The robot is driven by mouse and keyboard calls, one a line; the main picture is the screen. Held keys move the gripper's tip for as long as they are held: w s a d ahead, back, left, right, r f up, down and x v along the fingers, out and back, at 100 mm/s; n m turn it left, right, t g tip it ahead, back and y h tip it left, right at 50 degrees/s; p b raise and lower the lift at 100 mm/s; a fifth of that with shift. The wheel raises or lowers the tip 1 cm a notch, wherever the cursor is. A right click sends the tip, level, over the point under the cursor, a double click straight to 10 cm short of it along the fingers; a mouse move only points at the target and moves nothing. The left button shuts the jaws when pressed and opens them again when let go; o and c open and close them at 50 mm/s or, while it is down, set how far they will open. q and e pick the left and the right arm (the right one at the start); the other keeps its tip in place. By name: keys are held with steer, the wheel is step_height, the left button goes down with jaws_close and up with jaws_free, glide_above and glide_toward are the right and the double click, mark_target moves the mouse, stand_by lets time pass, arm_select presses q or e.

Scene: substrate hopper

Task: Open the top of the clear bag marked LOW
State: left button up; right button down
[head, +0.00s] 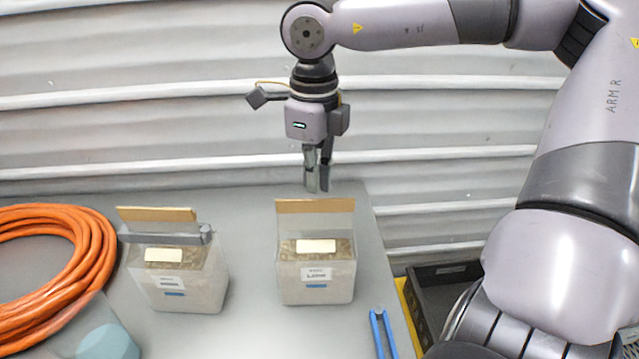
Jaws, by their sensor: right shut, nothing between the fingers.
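The clear bag marked LOW (317,278) stands upright on the grey table. It holds brown, grainy material, and a cream tag (316,246) shows on it. A tan strip (315,206) runs along its top edge. The strip's underside and the bag's mouth cannot be made out clearly. My right gripper (317,190) points down above and behind the bag's top. Its fingers are shut and empty, apart from the strip. My left gripper is not in view.
A second clear bag (180,292) stands to the left, with a grey bar-shaped clip (165,235) across its top. An orange coiled hose (95,262) lies at far left. A blue tool (382,335) lies front right. A dark crate (440,290) stands beyond the table's right edge.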

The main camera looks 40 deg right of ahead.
steer(key=shift+f+b, duration=0.95)
steer(key=shift+f, duration=0.1)
stand_by(0.6)
steer(key=shift+r, duration=0.3)
stand_by(0.5)
steer(key=shift+w+d+p, duration=0.3)
steer(key=shift+w+d, duration=0.7)
steer(key=shift+w, duration=0.05)
steer(key=shift+f, duration=0.1)
steer(key=shift+f+b, duration=0.55)
steer(key=shift+b, duration=0.15)
steer(key=shift+s+a, duration=0.15)
